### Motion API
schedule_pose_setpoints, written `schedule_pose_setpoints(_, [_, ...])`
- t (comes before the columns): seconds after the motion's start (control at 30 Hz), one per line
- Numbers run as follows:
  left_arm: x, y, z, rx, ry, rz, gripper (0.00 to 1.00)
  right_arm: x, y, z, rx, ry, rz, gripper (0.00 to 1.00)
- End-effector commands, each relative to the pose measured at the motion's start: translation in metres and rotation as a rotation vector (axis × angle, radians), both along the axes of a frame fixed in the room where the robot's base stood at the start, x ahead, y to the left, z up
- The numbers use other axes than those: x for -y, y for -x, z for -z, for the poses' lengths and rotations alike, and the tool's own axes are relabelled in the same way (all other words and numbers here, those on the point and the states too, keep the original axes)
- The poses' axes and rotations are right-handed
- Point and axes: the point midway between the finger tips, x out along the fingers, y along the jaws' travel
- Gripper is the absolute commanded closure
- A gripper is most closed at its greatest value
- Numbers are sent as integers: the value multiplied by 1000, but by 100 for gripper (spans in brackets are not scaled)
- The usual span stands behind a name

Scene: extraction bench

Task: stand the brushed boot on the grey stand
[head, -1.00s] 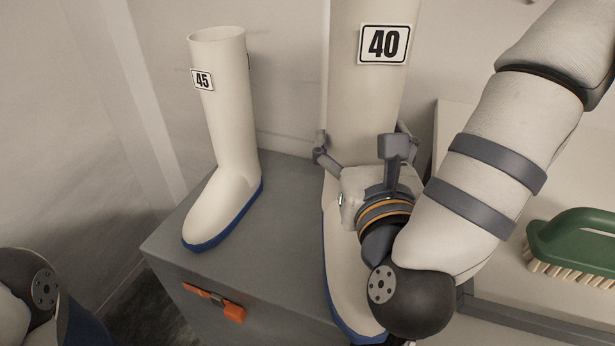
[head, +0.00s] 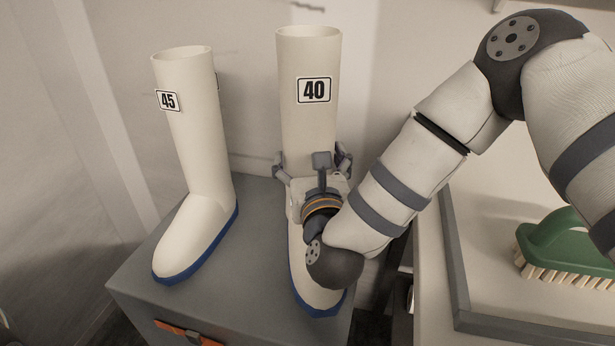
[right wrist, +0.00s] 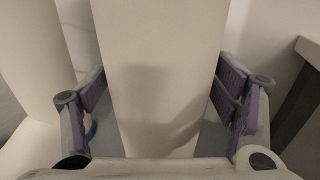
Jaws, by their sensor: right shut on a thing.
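A tall cream boot with a blue sole and a "40" label (head: 308,130) is upright at the right part of the grey stand (head: 248,255). I cannot tell whether its sole touches the top. My right gripper (head: 312,166) is shut on its lower shaft. In the right wrist view, the boot's shaft (right wrist: 160,70) fills the space between the purple-padded fingers (right wrist: 165,100). A matching boot labelled "45" (head: 188,120) stands on the left part of the stand, apart from the held boot. My left gripper is not in view.
A green brush with pale bristles (head: 560,245) lies on a light, grey-edged bench top (head: 485,290) at the right. A wall is close behind the boots. An orange latch (head: 188,333) is on the stand's front.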

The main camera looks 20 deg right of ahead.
Motion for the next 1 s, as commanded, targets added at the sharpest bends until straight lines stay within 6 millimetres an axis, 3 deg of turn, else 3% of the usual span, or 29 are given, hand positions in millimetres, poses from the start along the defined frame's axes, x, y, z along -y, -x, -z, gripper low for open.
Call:
schedule_pose_setpoints(0.17, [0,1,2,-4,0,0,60,-1,-9,9,5,0,-1,82])
schedule_pose_setpoints(0.4, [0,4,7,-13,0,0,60,0,-10,40,5,1,-1,82])
schedule_pose_setpoints(0.73, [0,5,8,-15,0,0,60,0,-10,43,5,-1,0,82])
schedule_pose_setpoints(0.77, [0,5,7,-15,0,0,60,0,-10,44,1,0,-1,14])
schedule_pose_setpoints(0.83, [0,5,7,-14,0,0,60,0,-10,43,2,0,-1,0])
schedule_pose_setpoints(1.0, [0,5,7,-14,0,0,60,0,-10,43,2,0,-1,0])
